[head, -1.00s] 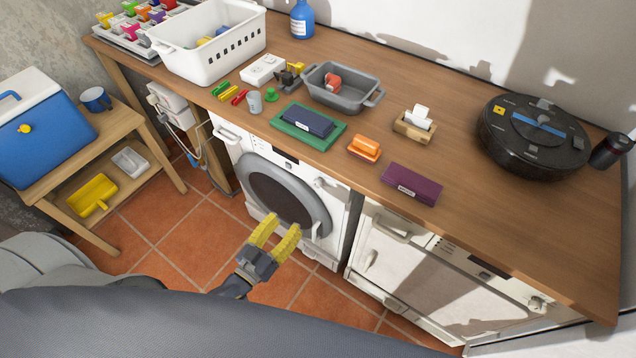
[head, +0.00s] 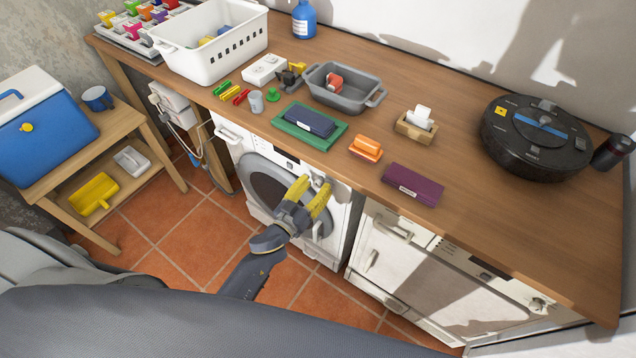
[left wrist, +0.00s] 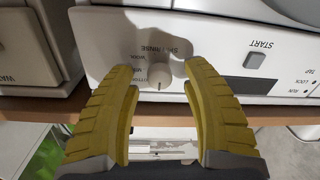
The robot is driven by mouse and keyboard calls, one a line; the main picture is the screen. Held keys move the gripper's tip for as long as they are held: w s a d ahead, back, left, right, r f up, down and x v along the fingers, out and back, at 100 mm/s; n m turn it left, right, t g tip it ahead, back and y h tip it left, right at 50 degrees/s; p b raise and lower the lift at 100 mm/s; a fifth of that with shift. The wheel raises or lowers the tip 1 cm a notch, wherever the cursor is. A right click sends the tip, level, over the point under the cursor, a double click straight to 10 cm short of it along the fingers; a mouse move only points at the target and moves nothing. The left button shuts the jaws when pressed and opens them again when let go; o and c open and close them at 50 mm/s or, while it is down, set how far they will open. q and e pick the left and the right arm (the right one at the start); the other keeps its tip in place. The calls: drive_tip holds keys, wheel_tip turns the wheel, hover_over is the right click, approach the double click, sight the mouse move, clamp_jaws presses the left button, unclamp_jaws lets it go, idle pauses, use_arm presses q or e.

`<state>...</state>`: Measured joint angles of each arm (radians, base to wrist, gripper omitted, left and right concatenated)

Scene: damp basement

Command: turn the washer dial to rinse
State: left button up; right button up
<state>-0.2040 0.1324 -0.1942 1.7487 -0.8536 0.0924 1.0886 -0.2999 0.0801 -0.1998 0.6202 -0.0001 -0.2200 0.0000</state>
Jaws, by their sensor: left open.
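The washer (head: 345,208) is the white front-loader under the worktop, with a grey round door. Its dial (left wrist: 159,76) is a small pale knob on the front panel in the left wrist view. Lettering above it appears to include "RINSE"; other labels are partly hidden by my fingers. A short mark shows low on the knob, but its exact setting is unclear. My left gripper (head: 314,188) is open in front of the panel, its yellow fingers on either side of the dial. A gap shows between each finger and the knob. My right gripper is not in view.
The wooden worktop edge (head: 355,186) overhangs just above the panel. A START button (left wrist: 254,60) sits right of the dial in the wrist view. A second white appliance (head: 430,265) stands to the right. The tiled floor before the washer is clear.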

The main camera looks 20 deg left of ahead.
use_arm(q)
drive_tip(key=shift+w+d, duration=0.2)
drive_tip(key=shift+w, duration=0.4)
clamp_jaws()
